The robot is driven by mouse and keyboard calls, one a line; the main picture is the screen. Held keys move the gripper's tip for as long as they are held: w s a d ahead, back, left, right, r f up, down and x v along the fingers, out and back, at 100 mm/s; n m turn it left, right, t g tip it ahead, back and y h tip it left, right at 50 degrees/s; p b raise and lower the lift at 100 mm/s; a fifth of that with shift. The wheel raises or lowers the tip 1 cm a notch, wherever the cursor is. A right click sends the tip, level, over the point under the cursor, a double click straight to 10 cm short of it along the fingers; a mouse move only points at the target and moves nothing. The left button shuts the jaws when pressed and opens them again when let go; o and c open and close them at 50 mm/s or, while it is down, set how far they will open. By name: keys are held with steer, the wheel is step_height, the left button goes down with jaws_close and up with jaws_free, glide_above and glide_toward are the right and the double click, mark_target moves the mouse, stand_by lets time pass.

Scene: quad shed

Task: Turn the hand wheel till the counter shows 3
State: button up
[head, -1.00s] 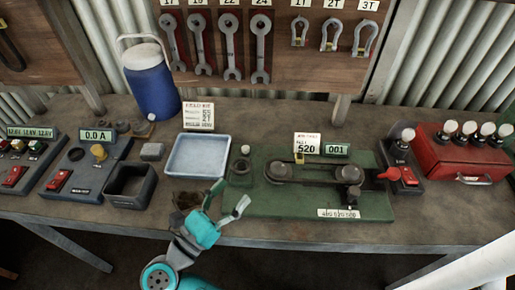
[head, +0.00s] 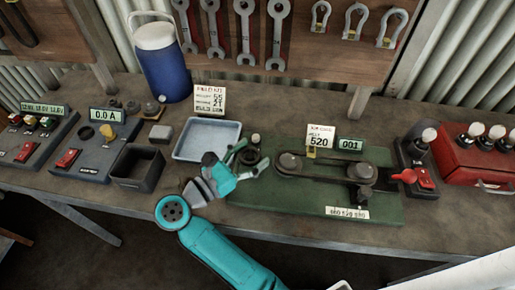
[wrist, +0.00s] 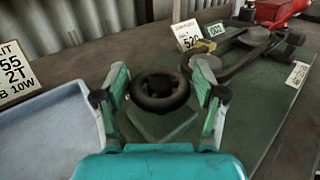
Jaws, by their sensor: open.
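The hand wheel is a small dark ring on the left end of the green base; in the wrist view the wheel (wrist: 158,103) lies between my fingers. My gripper (head: 250,157) is open, with one finger on each side of the wheel; gaps show between fingers and ring in the wrist view. In the head view the wheel (head: 249,156) is partly hidden by the fingers.
A belt drive (head: 325,167) and a 520 sign (head: 320,137) are on the green base (head: 290,209). A blue-grey tray (head: 190,153) is close on the left. A red switch (head: 404,176) and a red box (head: 468,168) stand at right.

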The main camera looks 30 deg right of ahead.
steer(key=shift+x, duration=1.1)
steer(key=c, duration=1)
